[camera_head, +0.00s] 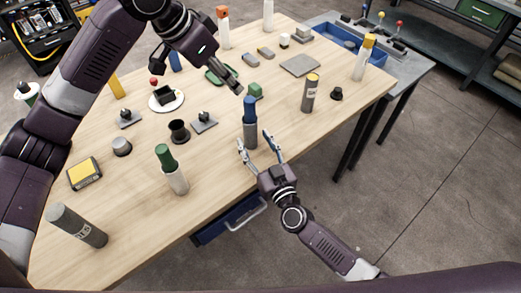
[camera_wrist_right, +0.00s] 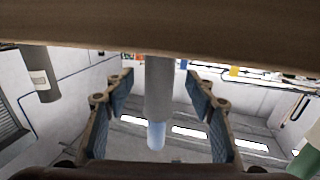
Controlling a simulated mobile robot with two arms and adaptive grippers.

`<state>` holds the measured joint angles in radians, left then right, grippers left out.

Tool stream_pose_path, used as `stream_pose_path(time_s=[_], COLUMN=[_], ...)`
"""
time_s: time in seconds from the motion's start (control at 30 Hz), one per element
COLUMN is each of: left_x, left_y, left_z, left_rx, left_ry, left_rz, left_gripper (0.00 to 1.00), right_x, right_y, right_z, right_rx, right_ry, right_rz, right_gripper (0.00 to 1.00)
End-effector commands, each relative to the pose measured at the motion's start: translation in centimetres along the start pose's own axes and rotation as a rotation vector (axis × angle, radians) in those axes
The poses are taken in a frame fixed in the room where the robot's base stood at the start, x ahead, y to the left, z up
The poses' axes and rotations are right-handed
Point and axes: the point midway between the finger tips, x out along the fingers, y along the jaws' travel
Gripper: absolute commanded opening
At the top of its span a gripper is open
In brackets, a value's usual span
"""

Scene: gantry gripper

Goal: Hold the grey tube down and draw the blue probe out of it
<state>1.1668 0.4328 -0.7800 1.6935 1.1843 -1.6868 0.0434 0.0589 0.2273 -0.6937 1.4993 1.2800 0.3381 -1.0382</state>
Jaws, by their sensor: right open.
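The grey tube (camera_head: 250,136) stands upright near the table's front edge, with the blue probe (camera_head: 250,108) sticking up out of its top. My right gripper (camera_head: 254,141) is open low at the tube, its fingers pointing toward it. In the right wrist view, which looks upside down, the grey tube (camera_wrist_right: 158,88) shows between the two spread fingers (camera_wrist_right: 160,82), with gaps on both sides. The blue probe (camera_wrist_right: 156,135) shows beyond it. My left gripper (camera_head: 236,86) is above and left of the probe's top, apart from it; its finger opening is not clear.
A white tube with a green top (camera_head: 171,170) stands to the left, and a grey labelled tube (camera_head: 311,93) to the right. A black cup (camera_head: 179,131) stands left. The table around the grey tube's base is clear.

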Motion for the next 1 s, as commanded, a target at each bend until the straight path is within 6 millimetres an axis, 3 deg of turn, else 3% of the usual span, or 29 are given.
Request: stream_pose_path(time_s=[0.23,0.6,1.0], left_x=[0.0,0.0,0.0], left_y=[0.0,0.0,0.0], left_z=[0.0,0.0,0.0], left_rx=[0.000,0.000,0.000], left_ry=[0.000,0.000,0.000], left_rz=[0.000,0.000,0.000], left_gripper=[0.29,0.29,0.29], right_x=[2.9,3.4,3.3], right_y=[0.0,0.1,0.1], right_z=[0.0,0.0,0.0], right_rx=[-0.001,-0.001,-0.001], right_ry=[0.001,0.000,0.000], right_rz=[0.001,0.000,0.000], right_gripper=[0.50,0.49,0.05])
